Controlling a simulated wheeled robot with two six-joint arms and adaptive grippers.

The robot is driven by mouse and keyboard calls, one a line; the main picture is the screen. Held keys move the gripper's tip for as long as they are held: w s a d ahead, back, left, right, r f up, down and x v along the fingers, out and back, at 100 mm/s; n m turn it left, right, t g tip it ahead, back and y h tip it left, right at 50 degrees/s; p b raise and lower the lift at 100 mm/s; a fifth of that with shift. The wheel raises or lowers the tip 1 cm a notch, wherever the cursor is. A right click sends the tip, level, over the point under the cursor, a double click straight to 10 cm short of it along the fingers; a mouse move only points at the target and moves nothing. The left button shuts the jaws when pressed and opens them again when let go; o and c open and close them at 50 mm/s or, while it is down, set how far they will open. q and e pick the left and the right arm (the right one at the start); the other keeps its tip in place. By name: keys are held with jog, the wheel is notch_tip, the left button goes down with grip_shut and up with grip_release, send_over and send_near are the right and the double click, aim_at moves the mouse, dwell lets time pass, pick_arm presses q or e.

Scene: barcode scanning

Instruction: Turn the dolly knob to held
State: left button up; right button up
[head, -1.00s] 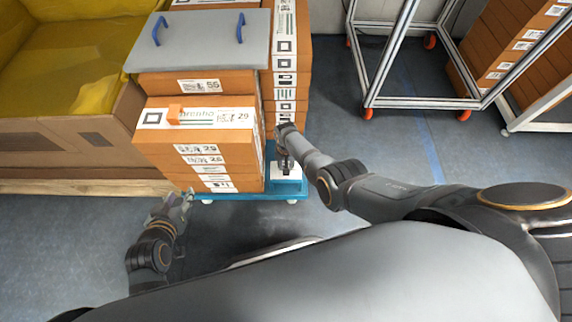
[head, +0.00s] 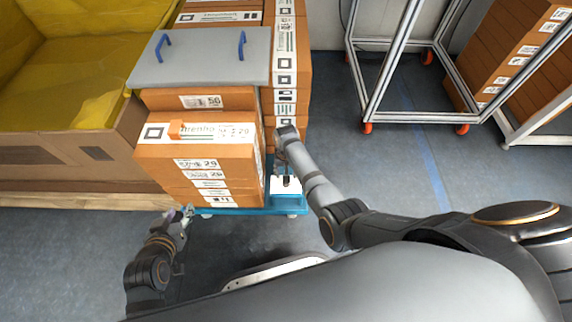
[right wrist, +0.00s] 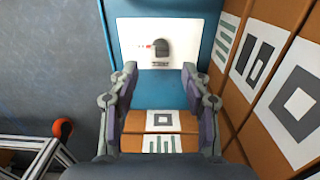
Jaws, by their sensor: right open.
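The dolly (head: 240,211) is blue and stands under the boxes. A white plate (head: 277,189) sits on its near right corner, and a small dark knob (head: 288,181) stands on it.
Stacked brown boxes (head: 200,158) with labels stand on the dolly, close beside the right gripper. A grey lid with blue handles (head: 200,60) lies on top. A yellow-lined bin (head: 60,90) is at left and a metal frame cart (head: 410,117) at right. Floor between is clear.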

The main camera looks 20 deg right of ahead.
notch_tip(320, 180, up, 6)
jog(key=shift+r, duration=0.15)
dwell(0.5)
